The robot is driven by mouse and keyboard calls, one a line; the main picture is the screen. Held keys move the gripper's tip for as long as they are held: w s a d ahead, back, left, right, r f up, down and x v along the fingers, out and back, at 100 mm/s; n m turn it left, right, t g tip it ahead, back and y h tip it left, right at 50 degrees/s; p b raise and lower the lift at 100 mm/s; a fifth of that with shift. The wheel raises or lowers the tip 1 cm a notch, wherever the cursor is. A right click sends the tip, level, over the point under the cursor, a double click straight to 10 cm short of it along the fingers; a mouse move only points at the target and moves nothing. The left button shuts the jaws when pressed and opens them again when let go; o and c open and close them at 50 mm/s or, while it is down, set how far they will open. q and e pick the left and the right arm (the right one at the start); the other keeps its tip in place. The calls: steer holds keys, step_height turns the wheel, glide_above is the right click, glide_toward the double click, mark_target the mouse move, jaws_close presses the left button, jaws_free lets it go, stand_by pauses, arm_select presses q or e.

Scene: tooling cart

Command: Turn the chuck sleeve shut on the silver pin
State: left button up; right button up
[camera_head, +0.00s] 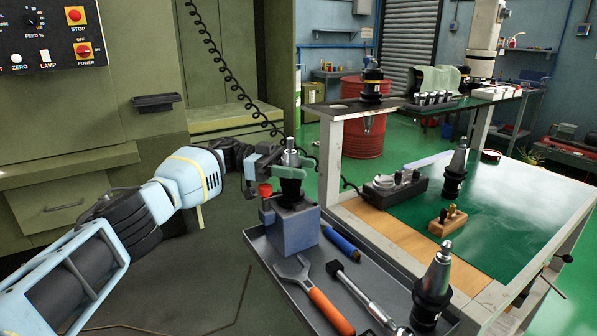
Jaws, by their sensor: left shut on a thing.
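A chuck holder (291,190) with a black lower body stands upright in a grey-blue block (296,230) on the cart tray. The silver pin (290,143) shows upright at its top. My left gripper (288,170) reaches in from the left, with its green-tipped fingers at the height of the chuck sleeve, just below the pin. It is shut on the sleeve, and the fingers hide most of the sleeve. How far the sleeve is turned cannot be seen. My right gripper is not in view.
A red knob (265,190) sits on the block's left side. The grey tray (262,243) also holds an orange-handled wrench (318,298), a blue cylinder (341,243), a black-and-silver bar tool (360,294) and another tool holder (433,290). The workbench (510,235) lies to the right.

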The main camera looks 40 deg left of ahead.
arm_select(q)
steer(key=o, duration=0.8)
steer(key=shift+d, duration=0.1)
steer(key=shift+o, duration=0.9)
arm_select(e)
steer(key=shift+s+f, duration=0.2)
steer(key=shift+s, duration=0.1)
